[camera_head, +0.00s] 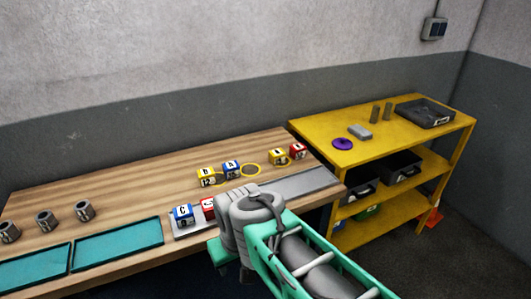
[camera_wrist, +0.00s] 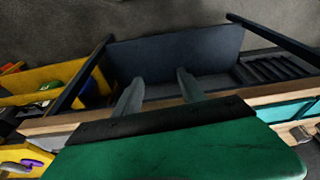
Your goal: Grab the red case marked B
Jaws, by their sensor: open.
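Two red cases show in the head view. One red case (camera_head: 298,151) stands at the bench's right back, beside a yellow case (camera_head: 279,157); its letter is too small to read surely. The other red case (camera_head: 208,204) stands beside a blue case marked C (camera_head: 183,215) at the front and is partly hidden by my arm, its letter unclear. A yellow case marked B (camera_head: 207,177) and a blue case marked A (camera_head: 231,169) stand mid-bench. My gripper (camera_wrist: 157,82) is open and empty in the wrist view, with no case between its fingers.
Teal trays (camera_head: 118,243) and several metal cylinders (camera_head: 84,210) are at the bench's left. A yellow shelf unit (camera_head: 390,137) stands right, holding a purple disc (camera_head: 343,143) and a dark tray (camera_head: 425,113). The back of the wooden bench is clear.

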